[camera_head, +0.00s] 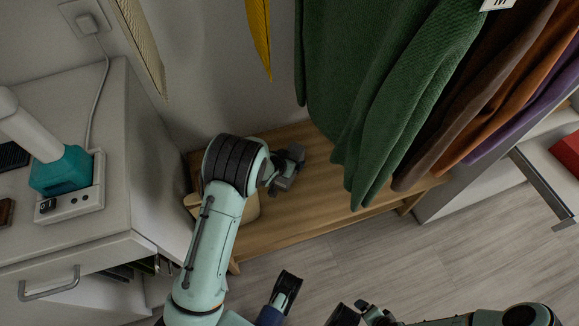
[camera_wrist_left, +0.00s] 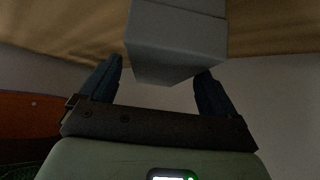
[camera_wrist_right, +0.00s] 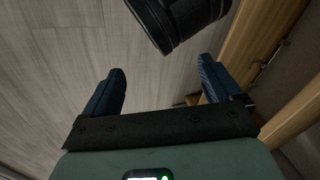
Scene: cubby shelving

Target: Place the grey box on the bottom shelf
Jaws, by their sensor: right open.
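The grey box (camera_wrist_left: 178,40) fills the upper middle of the left wrist view. It lies between the fingertips of my left gripper (camera_wrist_left: 160,75), covers part of the right-hand finger, and appears held. In the head view my left gripper (camera_head: 283,168) is above the wooden bottom shelf (camera_head: 320,190), and the box there is small and dark. Whether the box touches the shelf is not clear. My right gripper (camera_wrist_right: 162,82) is open and empty, low over the floor in front of the shelf.
Green, brown, orange and purple clothes (camera_head: 400,90) hang over the right part of the shelf. A white cabinet (camera_head: 100,215) stands close on the left, with a power strip (camera_head: 75,190) on top. Clear floor (camera_head: 380,275) lies in front.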

